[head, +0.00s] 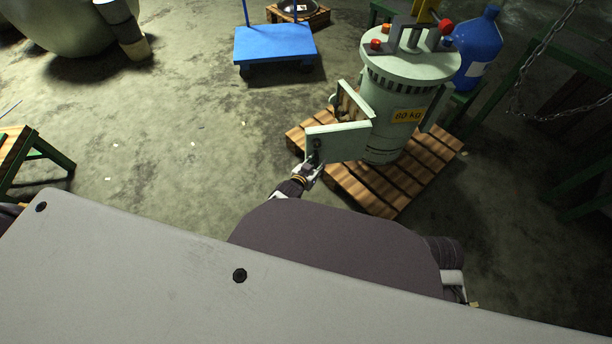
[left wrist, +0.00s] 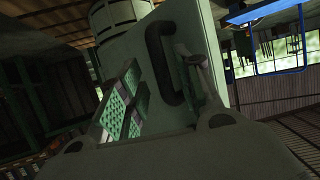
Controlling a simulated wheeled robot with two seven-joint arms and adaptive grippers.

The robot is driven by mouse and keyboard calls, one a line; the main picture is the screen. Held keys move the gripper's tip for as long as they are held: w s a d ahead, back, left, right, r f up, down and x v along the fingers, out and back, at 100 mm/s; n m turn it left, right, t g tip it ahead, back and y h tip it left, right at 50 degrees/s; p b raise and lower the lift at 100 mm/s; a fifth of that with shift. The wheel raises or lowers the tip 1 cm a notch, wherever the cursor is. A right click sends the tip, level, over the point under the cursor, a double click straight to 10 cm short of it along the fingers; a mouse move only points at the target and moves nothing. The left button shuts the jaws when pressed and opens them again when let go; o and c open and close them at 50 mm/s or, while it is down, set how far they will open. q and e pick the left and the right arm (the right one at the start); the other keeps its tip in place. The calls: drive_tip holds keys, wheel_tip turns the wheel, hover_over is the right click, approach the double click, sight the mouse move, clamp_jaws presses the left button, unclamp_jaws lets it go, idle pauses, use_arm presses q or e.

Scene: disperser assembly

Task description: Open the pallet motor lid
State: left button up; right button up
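The pallet motor (head: 388,113) is a pale green upright cylinder with a "60 kg" label, standing on a wooden pallet. A pale green lid panel (head: 340,141) stands out from its left side, swung away from the body. A second panel (head: 354,104) sticks out behind it. My left gripper (head: 310,172) is at the lid's near outer edge. In the left wrist view, the lid (left wrist: 190,30) fills the middle, with a black handle (left wrist: 156,52) on its face. The fingers of my left gripper (left wrist: 163,92) are apart around the handle area; contact is unclear. My right gripper does not show.
The wooden pallet (head: 367,190) lies under the motor. A blue cart (head: 274,43) stands behind left, and a blue barrel (head: 478,48) behind the motor. A chain (head: 540,50) hangs at the right. Concrete floor left of the lid is clear.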

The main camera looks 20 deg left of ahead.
use_arm(q)
drive_tip(key=shift+v, duration=1.75)
drive_tip(key=v, duration=0.7)
drive_tip(key=shift+s, duration=0.15)
drive_tip(key=shift+c, duration=0.3)
